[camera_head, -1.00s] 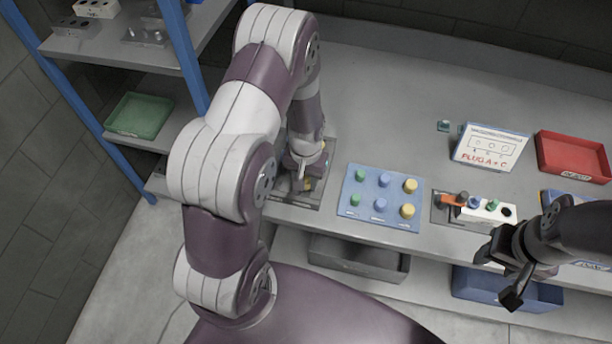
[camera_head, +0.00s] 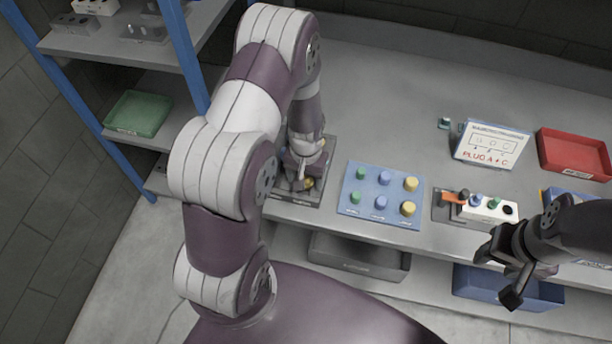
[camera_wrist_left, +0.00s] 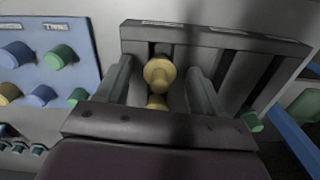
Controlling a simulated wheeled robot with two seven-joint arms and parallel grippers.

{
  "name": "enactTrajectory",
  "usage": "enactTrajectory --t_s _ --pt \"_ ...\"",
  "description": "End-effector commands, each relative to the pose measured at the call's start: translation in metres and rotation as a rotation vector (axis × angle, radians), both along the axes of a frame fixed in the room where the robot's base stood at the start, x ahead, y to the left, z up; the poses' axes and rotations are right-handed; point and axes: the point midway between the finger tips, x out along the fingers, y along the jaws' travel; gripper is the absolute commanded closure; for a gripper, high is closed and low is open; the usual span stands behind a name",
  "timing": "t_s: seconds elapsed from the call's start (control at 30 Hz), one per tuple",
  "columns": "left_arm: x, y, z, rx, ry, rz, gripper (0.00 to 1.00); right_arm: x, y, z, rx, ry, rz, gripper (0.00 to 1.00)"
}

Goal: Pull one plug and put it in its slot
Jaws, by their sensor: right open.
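My left gripper (camera_wrist_left: 157,78) is open over a grey slotted rack (camera_wrist_left: 240,42). A yellow plug (camera_wrist_left: 158,72) stands between its fingers, with gaps on both sides. A second yellow plug (camera_wrist_left: 157,102) is partly hidden behind the gripper body. In the head view the rack (camera_head: 319,196) is left of a blue board (camera_head: 350,205) with green, blue and yellow plugs in two rows. My left arm hides much of the rack. A white block (camera_head: 482,214) holds a blue plug (camera_head: 475,201) and a green plug (camera_head: 494,203), beside a black hole. My right gripper (camera_head: 500,277) is open and empty at the table's front edge.
A sign (camera_head: 492,145) reading "PLUG A + C" and a red tray (camera_head: 574,153) stand at the back right. Grey (camera_head: 358,262) and blue (camera_head: 500,289) bins sit below the table. A blue-post shelf with a green tray (camera_head: 138,113) is at left. The table's back middle is clear.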

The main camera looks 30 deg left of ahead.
Motion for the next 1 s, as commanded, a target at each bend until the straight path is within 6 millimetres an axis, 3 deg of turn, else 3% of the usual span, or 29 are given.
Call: enactTrajectory --t_s 0.37,0.47,0.73,0.83,1.0 --pt "0.001 0.0 0.008 0.0 -0.003 0.0 0.33 0.0 0.0 -0.002 0.0 0.0 0.0 0.5" --pt "0.001 0.0 0.027 0.001 -0.006 0.0 0.33 0.0 0.0 -0.005 0.0 0.0 0.0 0.5" --pt "0.001 0.0 0.099 0.001 -0.006 0.0 0.33 0.0 0.0 -0.012 0.0 0.0 0.0 0.5" --pt "0.0 0.0 0.115 0.001 -0.004 0.0 0.33 0.0 0.0 -0.013 0.0 0.0 0.0 0.5" --pt "-0.001 0.0 0.127 0.0 0.0 0.0 0.33 0.0 0.0 -0.014 0.0 0.0 0.0 0.5"
